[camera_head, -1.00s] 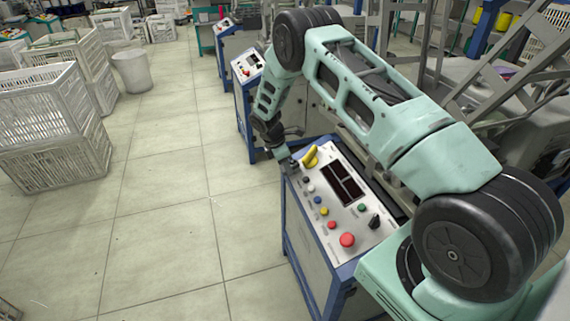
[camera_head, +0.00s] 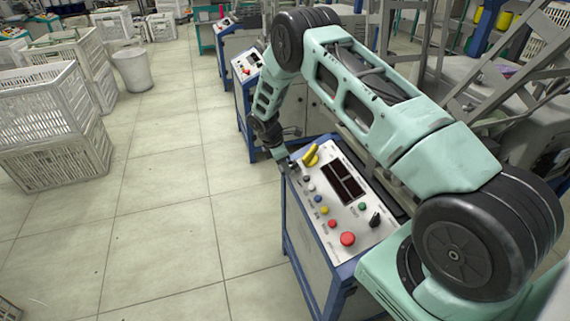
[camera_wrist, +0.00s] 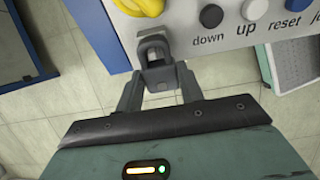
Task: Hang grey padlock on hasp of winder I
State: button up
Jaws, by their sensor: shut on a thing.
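The grey padlock (camera_wrist: 160,76) is between the fingertips of my gripper (camera_wrist: 160,88) in the wrist view. Its dark shackle (camera_wrist: 153,44) points towards the control panel and overlaps the panel's lower edge in that view. I cannot make out the hasp apart from the shackle, nor tell whether the shackle is around it. In the head view, my gripper (camera_head: 287,163) is at the far left corner of the winder's control panel (camera_head: 326,203), close to the yellow rotary handle (camera_head: 311,155). The padlock is too small to make out there.
Buttons marked down, up and reset (camera_wrist: 211,16) are close beside the padlock. A red mushroom button (camera_head: 347,239) is at the panel's near end. Another winder panel (camera_head: 246,66) stands behind. White crates (camera_head: 50,125) stand at the left, with clear floor between.

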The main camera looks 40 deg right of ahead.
jog(key=shift+a, duration=0.15)
jog(key=o, duration=1.2)
jog(key=shift+c, duration=0.2)
jog(key=v, duration=1.7)
jog(key=shift+r, duration=0.15)
jog(key=shift+a, duration=0.15)
